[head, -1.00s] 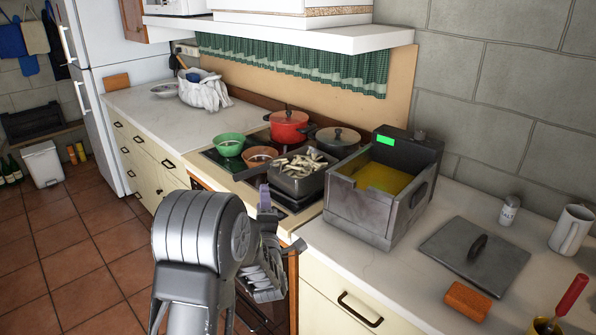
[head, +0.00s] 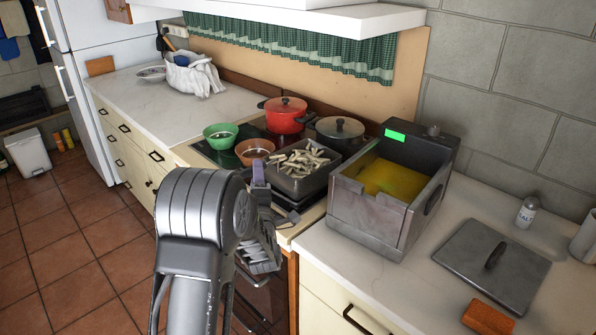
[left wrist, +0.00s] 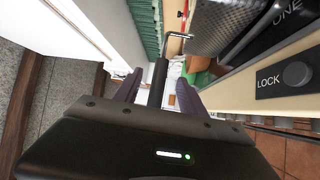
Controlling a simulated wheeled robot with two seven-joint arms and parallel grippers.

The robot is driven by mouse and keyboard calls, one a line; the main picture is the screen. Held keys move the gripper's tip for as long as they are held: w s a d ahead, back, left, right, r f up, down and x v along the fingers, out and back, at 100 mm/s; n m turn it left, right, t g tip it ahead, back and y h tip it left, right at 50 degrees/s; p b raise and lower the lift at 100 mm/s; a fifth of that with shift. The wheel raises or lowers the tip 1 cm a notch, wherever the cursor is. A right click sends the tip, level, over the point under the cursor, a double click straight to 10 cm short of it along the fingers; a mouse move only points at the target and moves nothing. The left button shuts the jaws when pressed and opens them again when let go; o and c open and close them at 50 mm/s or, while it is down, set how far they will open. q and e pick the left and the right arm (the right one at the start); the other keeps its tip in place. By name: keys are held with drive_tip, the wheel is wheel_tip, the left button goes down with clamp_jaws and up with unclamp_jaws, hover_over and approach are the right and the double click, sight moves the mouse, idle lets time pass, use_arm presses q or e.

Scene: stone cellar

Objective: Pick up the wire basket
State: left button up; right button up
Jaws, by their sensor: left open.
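The wire basket (head: 300,172) is a dark, squarish basket filled with pale, finger-shaped pieces. It sits on the stove, left of the grey fryer. In the left wrist view its mesh side (left wrist: 228,25) shows at the top, and a bent metal rod leads to its black handle (left wrist: 158,82). My left gripper (left wrist: 158,92) is open, with its two purple fingers on either side of the handle. I cannot tell whether either finger touches it.
The fryer (head: 372,215) with yellow oil stands right of the basket. A green bowl (head: 221,135), an orange bowl (head: 254,151), a red pot (head: 286,114) and a lidded dark pan (head: 339,131) crowd the stove. A flat lid (head: 492,265) lies on the right counter.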

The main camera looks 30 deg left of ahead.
use_arm(q)
drive_tip(key=shift+w+a+r, duration=0.1)
drive_tip(key=shift+w+a, duration=0.2)
drive_tip(key=shift+w, duration=0.1)
drive_tip(key=shift+w+a+r+p, duration=0.2)
drive_tip(key=shift+w+p, duration=0.05)
drive_tip(key=shift+p, duration=0.1)
drive_tip(key=p+x, duration=0.2)
drive_tip(key=x, duration=0.2)
drive_tip(key=shift+w+a+f, duration=0.15)
drive_tip(key=shift+w+a, duration=0.05)
drive_tip(key=shift+c, duration=0.4)
clamp_jaws()
idle(0.9)
